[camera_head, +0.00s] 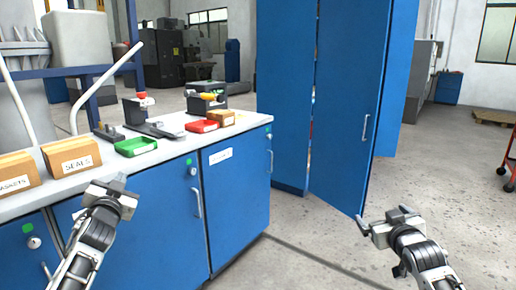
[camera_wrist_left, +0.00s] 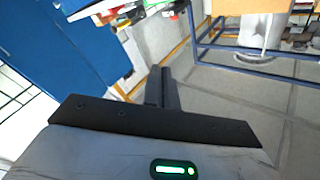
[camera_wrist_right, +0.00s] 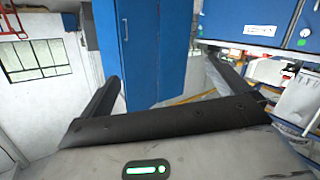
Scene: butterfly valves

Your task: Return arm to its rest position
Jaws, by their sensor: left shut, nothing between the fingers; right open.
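My left gripper (camera_head: 112,187) is at the lower left of the head view, in front of the blue workbench cabinets. Its fingers are together and empty in the left wrist view (camera_wrist_left: 163,90). My right gripper (camera_head: 388,224) is at the lower right of the head view, over open floor and in front of the tall blue cabinet. In the right wrist view its fingers (camera_wrist_right: 165,90) are spread wide with nothing between them. Both arms reach in from the bottom of the head view. No butterfly valve is clearly recognizable.
The workbench top (camera_head: 75,187) carries a SEALS box (camera_head: 72,157), a green tray (camera_head: 136,146), a red tray (camera_head: 201,126) and dark devices. The tall blue cabinet (camera_head: 350,90) has a door ajar.

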